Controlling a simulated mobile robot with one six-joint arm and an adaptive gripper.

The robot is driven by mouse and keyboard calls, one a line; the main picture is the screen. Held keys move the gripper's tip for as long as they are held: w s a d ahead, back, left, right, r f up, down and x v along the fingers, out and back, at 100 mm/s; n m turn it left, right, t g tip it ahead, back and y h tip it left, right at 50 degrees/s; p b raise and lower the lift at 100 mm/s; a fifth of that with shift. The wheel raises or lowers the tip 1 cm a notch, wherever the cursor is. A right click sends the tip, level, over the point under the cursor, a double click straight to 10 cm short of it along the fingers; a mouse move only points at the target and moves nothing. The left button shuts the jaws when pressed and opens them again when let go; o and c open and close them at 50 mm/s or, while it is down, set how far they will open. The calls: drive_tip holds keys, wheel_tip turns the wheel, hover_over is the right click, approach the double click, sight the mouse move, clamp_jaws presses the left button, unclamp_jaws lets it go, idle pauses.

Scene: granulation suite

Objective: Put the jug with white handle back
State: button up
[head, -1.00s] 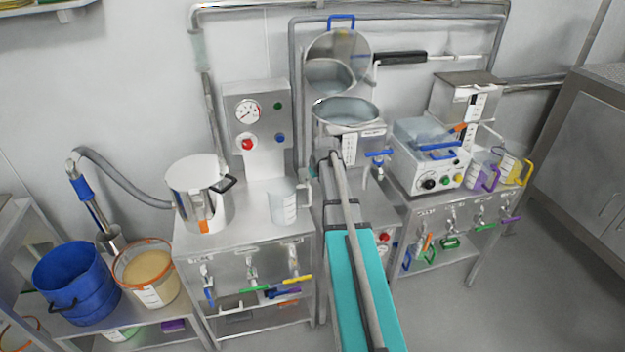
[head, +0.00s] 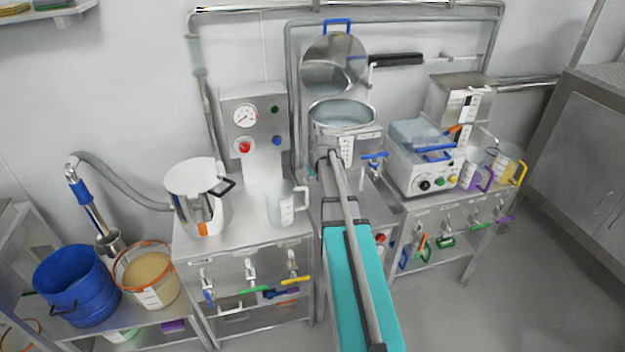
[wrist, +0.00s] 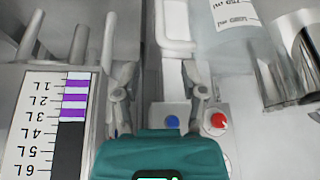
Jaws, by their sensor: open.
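The jug with white handle (head: 282,206) is clear, with a printed label, and stands upright on the steel bench beside the lidded pot. Its handle is on its right side. In the wrist view its body (wrist: 236,50) is at the upper right, and the white handle (wrist: 174,40) is at top centre. My gripper (wrist: 160,75) is open and empty, its two fingers apart, with the handle showing just ahead between the lines of the fingertips. In the head view my arm reaches toward the middle station, and the fingers are too small to make out there.
A lidded steel pot (head: 201,196) stands left of the jug. A gauge panel (head: 256,118) is behind it. Jugs with purple (head: 473,173) and yellow (head: 508,165) handles stand at the right. Bench space in front of the jug is clear.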

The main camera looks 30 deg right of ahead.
drive_tip(key=s+a+g, duration=0.1)
drive_tip(key=s+a, duration=0.5)
drive_tip(key=a, duration=0.4)
drive_tip(key=s+a+f+g, duration=0.1)
drive_tip(key=s+a+g, duration=0.1)
drive_tip(key=s+a, duration=0.4)
drive_tip(key=s+a+g, duration=0.1)
drive_tip(key=s+a, duration=0.6)
drive_tip(key=a, duration=0.7)
drive_tip(key=shift+a+f+n+g, duration=0.2)
drive_tip(key=shift+a+n+g, duration=0.1)
drive_tip(key=shift+a+n, duration=0.1)
